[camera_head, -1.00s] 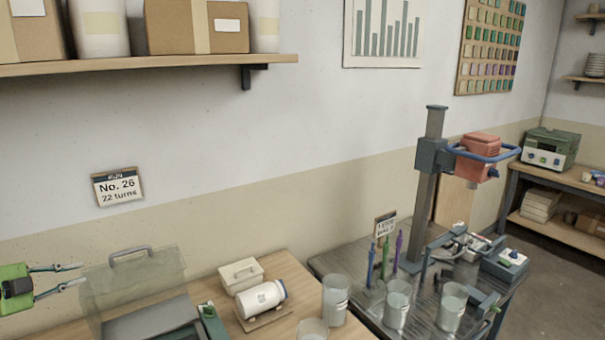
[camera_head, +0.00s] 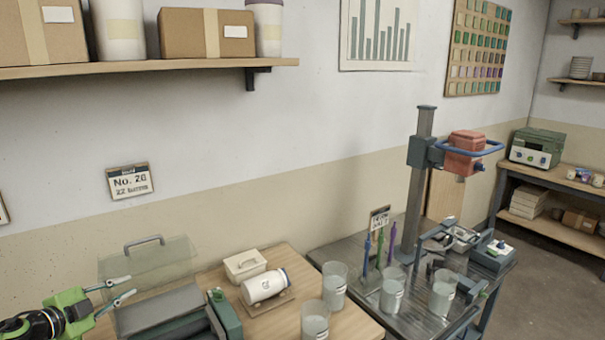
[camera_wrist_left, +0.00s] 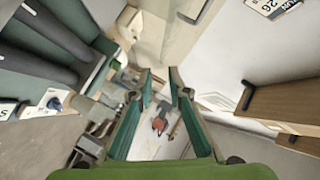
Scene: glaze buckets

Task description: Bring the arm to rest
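My left gripper (camera_head: 132,286), green with pale grey fingers, is at the lower left of the head view. Its fingertips are apart, with nothing between them. They overlap the left part of the clear-lidded box (camera_head: 160,262) in the picture; I cannot tell how far apart they are in depth. In the left wrist view the two fingers (camera_wrist_left: 160,78) also stand apart, with a gap between their tips. My right gripper does not show in either view.
A white jar (camera_head: 264,286) lies on its side on the wooden table beside a lidded cream box (camera_head: 244,265). Clear cups (camera_head: 335,286) stand on both tables. A column stand (camera_head: 418,185) rises from the metal table. A shelf (camera_head: 180,67) with boxes hangs above.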

